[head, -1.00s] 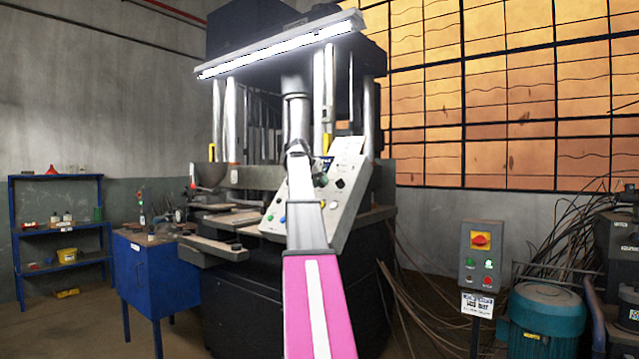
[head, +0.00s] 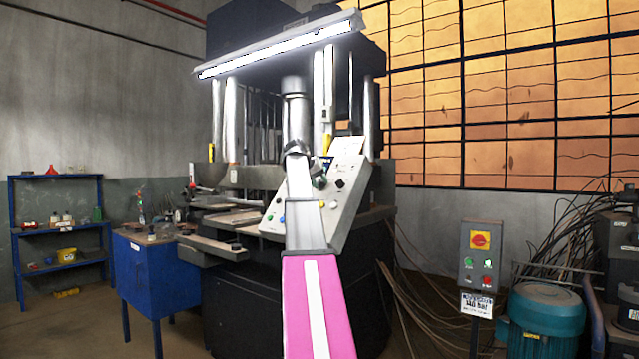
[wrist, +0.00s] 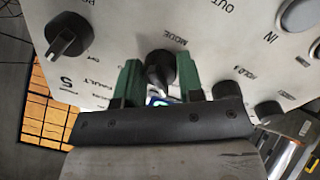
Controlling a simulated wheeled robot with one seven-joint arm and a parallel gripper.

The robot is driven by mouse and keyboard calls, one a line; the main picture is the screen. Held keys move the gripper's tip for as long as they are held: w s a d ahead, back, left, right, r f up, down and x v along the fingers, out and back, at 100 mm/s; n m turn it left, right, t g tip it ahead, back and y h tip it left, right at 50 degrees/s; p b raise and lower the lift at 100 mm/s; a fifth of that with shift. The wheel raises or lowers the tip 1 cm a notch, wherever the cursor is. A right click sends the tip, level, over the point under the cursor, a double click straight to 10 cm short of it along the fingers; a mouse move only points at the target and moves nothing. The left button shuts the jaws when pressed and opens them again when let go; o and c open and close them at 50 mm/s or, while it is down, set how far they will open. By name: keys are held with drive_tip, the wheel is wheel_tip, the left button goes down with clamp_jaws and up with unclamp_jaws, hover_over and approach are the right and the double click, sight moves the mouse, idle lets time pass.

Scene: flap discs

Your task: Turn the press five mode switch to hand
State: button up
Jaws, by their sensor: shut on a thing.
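The press control panel (head: 345,201) is a light grey slanted box on the front of the large dark press (head: 255,300). In the wrist view its mode switch (wrist: 159,68) is a round black knob under the printed word MODE. My gripper (wrist: 160,76) has green fingers, one on each side of this knob, and is shut on it. A pale mark on the knob points toward the gripper's palm. The labels around the knob are partly hidden, so its setting cannot be read. In the head view my arm hides much of the panel.
A second black knob (wrist: 69,34) sits left of the mode switch, near the word FAULT. Smaller black knobs (wrist: 268,110) and a large round button (wrist: 299,14) lie to the right. A grey switch box (head: 481,258) stands right of the press.

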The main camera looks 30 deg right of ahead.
drive_tip(key=o, duration=0.9)
drive_tip(key=shift+a+r, duration=0.1)
drive_tip(key=v, duration=1)
drive_tip(key=shift+a+r, duration=0.2)
